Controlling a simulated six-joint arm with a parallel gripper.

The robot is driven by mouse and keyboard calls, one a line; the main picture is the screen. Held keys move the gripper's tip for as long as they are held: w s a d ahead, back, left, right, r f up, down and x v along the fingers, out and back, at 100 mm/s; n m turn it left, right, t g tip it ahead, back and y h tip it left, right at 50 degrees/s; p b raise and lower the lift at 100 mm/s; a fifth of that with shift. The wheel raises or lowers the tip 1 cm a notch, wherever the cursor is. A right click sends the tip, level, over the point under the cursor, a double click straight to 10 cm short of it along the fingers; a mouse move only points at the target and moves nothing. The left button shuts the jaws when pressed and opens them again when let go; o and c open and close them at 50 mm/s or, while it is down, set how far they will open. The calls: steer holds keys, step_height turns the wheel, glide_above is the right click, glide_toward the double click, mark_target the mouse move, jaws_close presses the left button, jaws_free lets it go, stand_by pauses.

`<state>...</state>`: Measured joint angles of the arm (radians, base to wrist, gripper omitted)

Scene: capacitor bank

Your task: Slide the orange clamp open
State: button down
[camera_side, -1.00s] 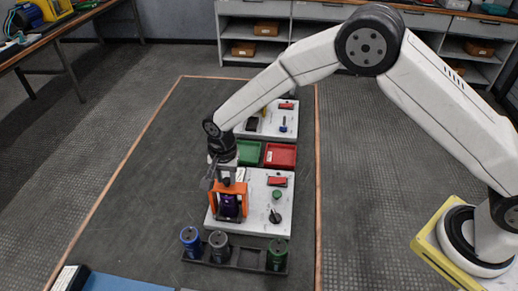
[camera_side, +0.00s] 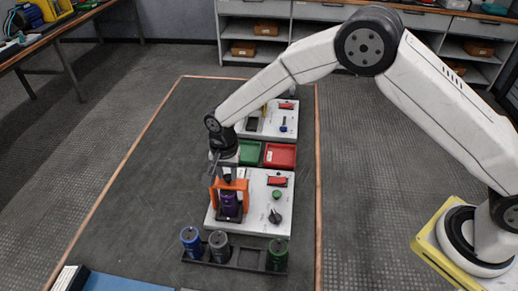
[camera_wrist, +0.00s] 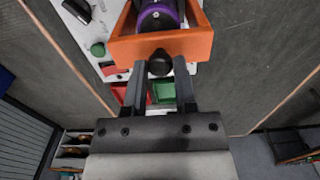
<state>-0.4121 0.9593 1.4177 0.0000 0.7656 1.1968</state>
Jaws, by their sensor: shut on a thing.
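The orange clamp (camera_side: 231,184) stands around a purple capacitor (camera_side: 230,204) on the near white panel. In the wrist view the clamp's orange frame (camera_wrist: 180,46) surrounds the purple-rimmed capacitor (camera_wrist: 157,17), and a black round knob (camera_wrist: 160,63) sticks out from its side. My gripper (camera_wrist: 160,75) has its two dark fingers on either side of this knob and is shut on it. In the side view my gripper (camera_side: 222,176) is at the clamp's back side; its fingertips are too small to make out there.
The white panel (camera_side: 256,221) also carries a red switch (camera_side: 277,181), a green button and a black knob (camera_side: 275,216). A rack holds blue (camera_side: 190,240), grey (camera_side: 219,244) and green (camera_side: 277,254) capacitors in front. Green (camera_side: 249,152) and red (camera_side: 280,156) trays lie behind.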

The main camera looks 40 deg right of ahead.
steer(key=shift+w+d, duration=2)
steer(key=c, duration=0.6)
jaws_free()
step_height(320, 180, up, 7)
stand_by(0.4)
